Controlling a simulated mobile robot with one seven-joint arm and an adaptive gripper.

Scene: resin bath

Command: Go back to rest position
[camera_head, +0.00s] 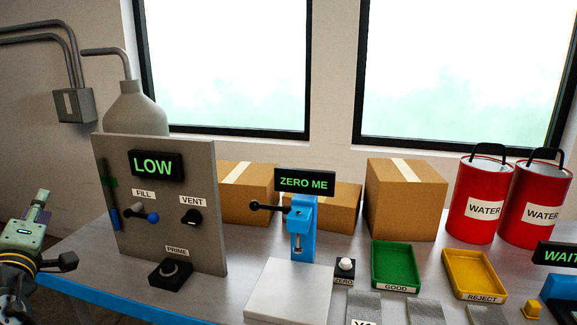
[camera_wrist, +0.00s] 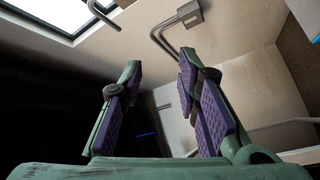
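My gripper (camera_head: 38,212) is at the far left of the head view, left of the grey control panel and by the bench's left end. It also shows in the wrist view (camera_wrist: 160,65), with its two purple-padded fingers spread apart. Nothing is between them. It points at the wall and touches nothing that I can see. The grey panel (camera_head: 205,240) carries a LOW display (camera_head: 156,164), a FILL lever with a blue knob (camera_head: 151,217), a black VENT knob (camera_head: 191,217) and a PRIME button (camera_head: 170,270).
A blue press (camera_head: 302,215) under a ZERO ME display (camera_head: 304,181) stands mid-bench. Right of it are a green GOOD tray (camera_head: 376,282), a yellow REJECT tray (camera_head: 452,288) and red WATER cans (camera_head: 472,225). Cardboard boxes (camera_head: 405,205) stand behind. Conduits (camera_wrist: 160,32) run along the wall.

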